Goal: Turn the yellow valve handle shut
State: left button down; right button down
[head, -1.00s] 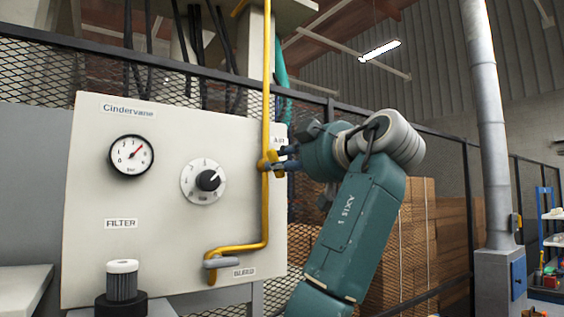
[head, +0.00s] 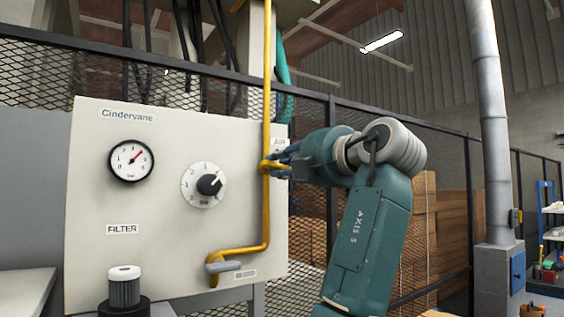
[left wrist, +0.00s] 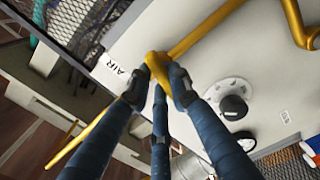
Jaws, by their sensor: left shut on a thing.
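The yellow valve handle (head: 276,166) sits on the vertical yellow pipe (head: 266,90) at the right side of the pale panel. In the head view it points right, roughly across the pipe. My left gripper (head: 284,160) is at the handle, its arm coming from the lower right of the picture. The fingers partly hide the handle. My right gripper is not in view.
The panel (head: 95,180) carries a round gauge (head: 131,160), a rotary dial (head: 208,185) and a filter (head: 124,288). A grey-handled lower valve (head: 222,267) sits at the pipe's lower end. A mesh fence (head: 430,160) and stacked boxes (head: 450,220) stand behind my arm.

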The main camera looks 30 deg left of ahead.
pick_arm(q)
jog(key=shift+n, duration=1.1)
jog(key=shift+f, duration=0.1)
jog(key=c, duration=1.6)
grip_release()
jog(key=shift+o, duration=0.2)
jog(key=shift+s+d, duration=0.1)
jog(key=v, duration=1.1)
jog(key=shift+s+d, duration=0.15)
jog(key=shift+d, duration=0.2)
